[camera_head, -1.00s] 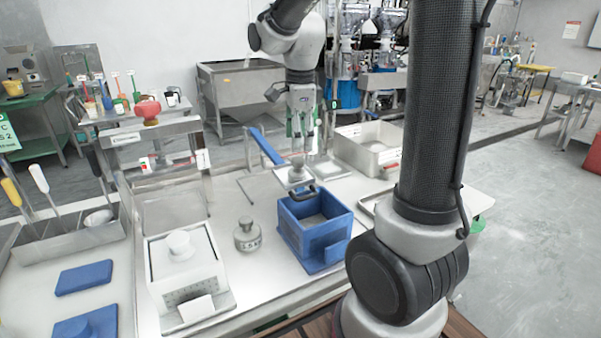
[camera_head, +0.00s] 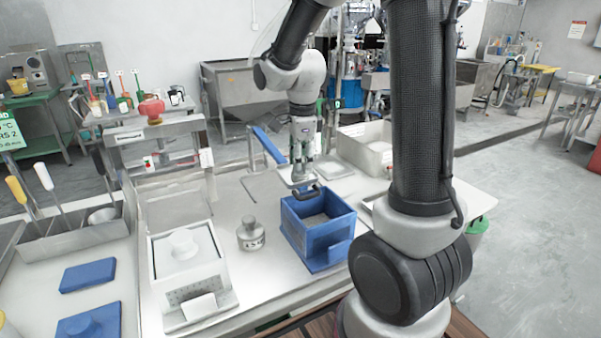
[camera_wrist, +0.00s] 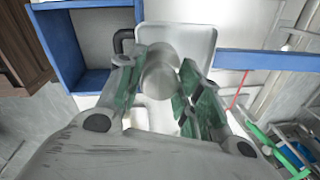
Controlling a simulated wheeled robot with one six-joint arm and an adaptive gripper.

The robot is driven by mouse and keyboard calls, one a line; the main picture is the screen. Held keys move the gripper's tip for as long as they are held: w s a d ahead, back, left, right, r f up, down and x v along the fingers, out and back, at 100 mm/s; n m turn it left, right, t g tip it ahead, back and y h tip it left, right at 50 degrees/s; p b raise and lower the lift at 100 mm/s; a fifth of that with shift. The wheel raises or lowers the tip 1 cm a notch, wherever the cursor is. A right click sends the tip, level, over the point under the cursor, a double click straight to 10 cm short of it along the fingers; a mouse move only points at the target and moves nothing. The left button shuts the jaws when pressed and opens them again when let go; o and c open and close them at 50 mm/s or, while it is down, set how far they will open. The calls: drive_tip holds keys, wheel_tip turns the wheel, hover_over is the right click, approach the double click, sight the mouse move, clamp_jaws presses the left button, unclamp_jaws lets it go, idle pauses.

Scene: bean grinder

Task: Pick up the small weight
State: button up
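The small weight (camera_wrist: 158,72) is a round, shiny metal piece. In the wrist view it stands between the two green-padded fingers of my gripper (camera_wrist: 165,80). The fingers lie on either side of it and look spread, not clearly pressing on it. In the head view my gripper (camera_head: 302,168) points down at the white plate (camera_head: 287,180) behind the blue box, and its fingers largely hide the small weight there. The white plate also shows in the wrist view (camera_wrist: 205,38), under and beyond the weight. A larger grey marked weight (camera_head: 250,236) stands apart on the table.
The blue open box (camera_head: 325,255) stands close in front of my gripper, with a black handle (camera_head: 306,193) at its rear. A white scale (camera_head: 185,265) stands at the left.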

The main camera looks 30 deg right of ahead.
clamp_jaws()
